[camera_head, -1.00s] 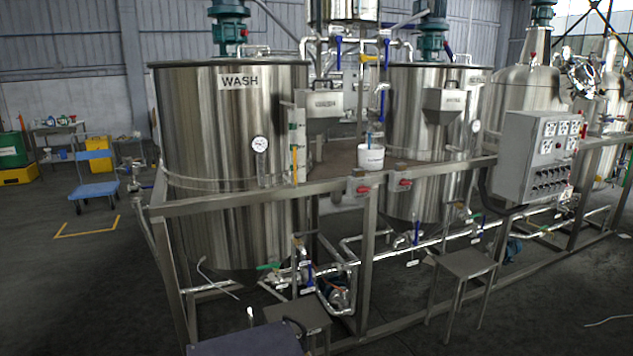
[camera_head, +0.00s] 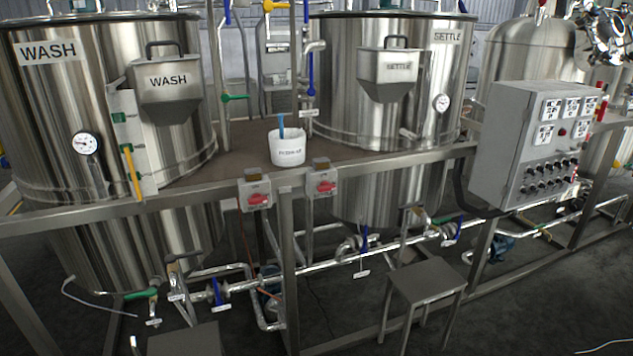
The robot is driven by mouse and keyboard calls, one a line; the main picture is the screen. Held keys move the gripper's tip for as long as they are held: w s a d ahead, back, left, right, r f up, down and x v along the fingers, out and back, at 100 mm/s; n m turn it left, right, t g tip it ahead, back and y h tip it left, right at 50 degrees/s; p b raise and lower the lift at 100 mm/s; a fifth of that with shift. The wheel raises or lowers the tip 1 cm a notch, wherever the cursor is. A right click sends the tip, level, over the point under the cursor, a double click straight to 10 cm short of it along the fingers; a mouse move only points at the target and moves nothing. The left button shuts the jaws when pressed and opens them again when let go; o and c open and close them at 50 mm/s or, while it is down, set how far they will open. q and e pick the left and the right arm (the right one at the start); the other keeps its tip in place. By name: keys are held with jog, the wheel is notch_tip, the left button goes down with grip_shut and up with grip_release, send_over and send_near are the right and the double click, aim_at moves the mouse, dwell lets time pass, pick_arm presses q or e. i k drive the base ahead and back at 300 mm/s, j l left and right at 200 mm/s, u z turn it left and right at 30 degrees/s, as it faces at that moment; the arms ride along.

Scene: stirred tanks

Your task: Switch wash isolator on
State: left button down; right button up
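Two small grey isolator boxes with red handles are fixed on the front rail between the tanks. The left isolator (camera_head: 255,191) is nearer the tank labelled WASH (camera_head: 85,110). The right isolator (camera_head: 322,181) is nearer the tank labelled SETTLE (camera_head: 385,75). Both red handles look about level, tilted slightly with the rail. Any lettering on the isolators is too small to read, so I cannot tell which is the wash isolator by its label. Neither of my grippers is in view.
A metal rail (camera_head: 400,158) runs across the front. A white tub (camera_head: 286,148) stands on the deck behind it. A grey control panel (camera_head: 530,140) is at the right. Two stools, one at the front right (camera_head: 425,280), stand on the floor below, among pipes and valves.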

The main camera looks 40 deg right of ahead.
aim_at(256, 199)
jog(key=l+z, duration=0.2)
jog(key=l, duration=0.3)
jog(key=i+l+z, duration=0.2)
jog(key=l, duration=0.3)
jog(key=l+z, duration=0.2)
jog(key=l, duration=0.3)
jog(key=i+l+z, duration=0.1)
jog(key=l+z, duration=0.4)
